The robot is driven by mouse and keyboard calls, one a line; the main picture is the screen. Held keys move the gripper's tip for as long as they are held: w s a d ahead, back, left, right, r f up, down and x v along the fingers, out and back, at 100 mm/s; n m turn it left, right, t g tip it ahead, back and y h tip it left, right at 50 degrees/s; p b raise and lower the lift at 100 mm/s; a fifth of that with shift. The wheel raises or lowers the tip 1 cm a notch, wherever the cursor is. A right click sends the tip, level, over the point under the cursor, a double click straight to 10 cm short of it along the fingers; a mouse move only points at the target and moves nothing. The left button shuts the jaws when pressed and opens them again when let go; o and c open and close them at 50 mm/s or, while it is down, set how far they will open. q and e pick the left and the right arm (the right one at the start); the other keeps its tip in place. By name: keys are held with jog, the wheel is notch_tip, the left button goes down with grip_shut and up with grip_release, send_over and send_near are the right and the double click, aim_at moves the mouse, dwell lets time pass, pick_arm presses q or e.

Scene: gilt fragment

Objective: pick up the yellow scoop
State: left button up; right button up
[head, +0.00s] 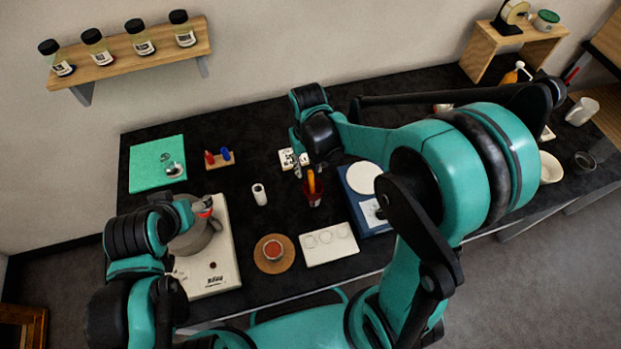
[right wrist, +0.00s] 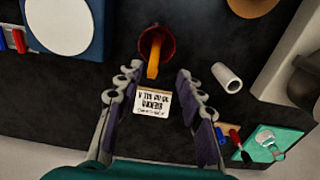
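The yellow scoop (head: 311,181) stands in a dark red cup (head: 314,198) in the middle of the table, its handle sticking out of the top. In the right wrist view the scoop (right wrist: 153,60) leans over the rim of the cup (right wrist: 148,38), ahead of the fingertips. My right gripper (head: 307,170) is above the table just behind the cup. In its wrist view the fingers (right wrist: 159,78) are spread wide with nothing between them. My left gripper (head: 187,212) is at the left by a grey pot; its fingers are too hidden to judge.
A white printed card (right wrist: 151,102) lies below the right fingers. A white cylinder (head: 259,194) stands left of the cup, a blue board (head: 377,222) with a white disc right of it. A grey pot (head: 196,240) sits on a white appliance. A white tray (head: 328,244) lies in front.

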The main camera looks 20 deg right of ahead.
aim_at(312, 180)
jog(key=f, duration=0.2)
jog(key=f+b, duration=0.1)
jog(key=f, duration=0.1)
jog(key=d+f, duration=0.1)
jog(key=f, duration=0.1)
jog(key=shift+w+f+b, duration=0.1)
jog(key=shift+f+b, duration=0.2)
jog(key=shift+b, duration=0.05)
grip_shut()
